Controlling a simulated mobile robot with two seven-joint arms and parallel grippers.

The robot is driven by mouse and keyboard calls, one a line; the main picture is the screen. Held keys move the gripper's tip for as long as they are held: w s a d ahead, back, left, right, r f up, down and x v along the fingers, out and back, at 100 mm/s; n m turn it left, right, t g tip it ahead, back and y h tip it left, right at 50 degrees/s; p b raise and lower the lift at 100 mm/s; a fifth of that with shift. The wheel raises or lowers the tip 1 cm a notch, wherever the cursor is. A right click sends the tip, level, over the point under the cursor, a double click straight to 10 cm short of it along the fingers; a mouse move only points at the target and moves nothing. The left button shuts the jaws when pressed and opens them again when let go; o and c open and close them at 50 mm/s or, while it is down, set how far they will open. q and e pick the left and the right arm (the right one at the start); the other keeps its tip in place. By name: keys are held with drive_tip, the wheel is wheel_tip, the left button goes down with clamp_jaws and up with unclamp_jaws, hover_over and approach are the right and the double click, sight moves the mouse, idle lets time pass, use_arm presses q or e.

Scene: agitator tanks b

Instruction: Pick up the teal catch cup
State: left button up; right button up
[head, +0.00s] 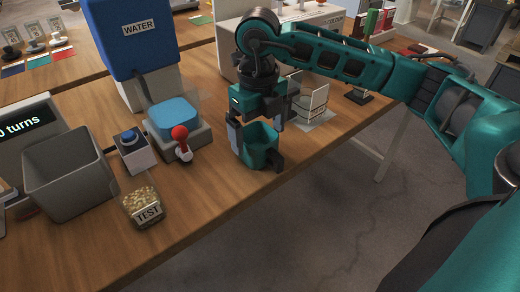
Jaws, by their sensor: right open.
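The teal catch cup (259,143) stands upright on the wooden table near its front edge. My right gripper (255,158) comes down over it from above, with one finger on the left side of the cup and the other on the right. The jaws are open around the cup; whether a finger touches it I cannot tell. The cup's upper rim is partly hidden by the gripper. My left gripper is not in view.
Left of the cup are a blue-topped device with a red-knobbed lever (181,140), a button box (132,151), a grey bin (68,171) and a TEST container (143,207). A blue WATER tank (130,40) stands behind.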

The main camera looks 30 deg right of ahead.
sight(260, 145)
drive_tip(key=f, duration=0.4)
drive_tip(key=shift+w+d+f, duration=0.1)
drive_tip(key=shift+d+f, duration=0.15)
drive_tip(key=shift+f, duration=0.35)
drive_tip(key=c, duration=0.9)
drive_tip(key=shift+r, duration=0.1)
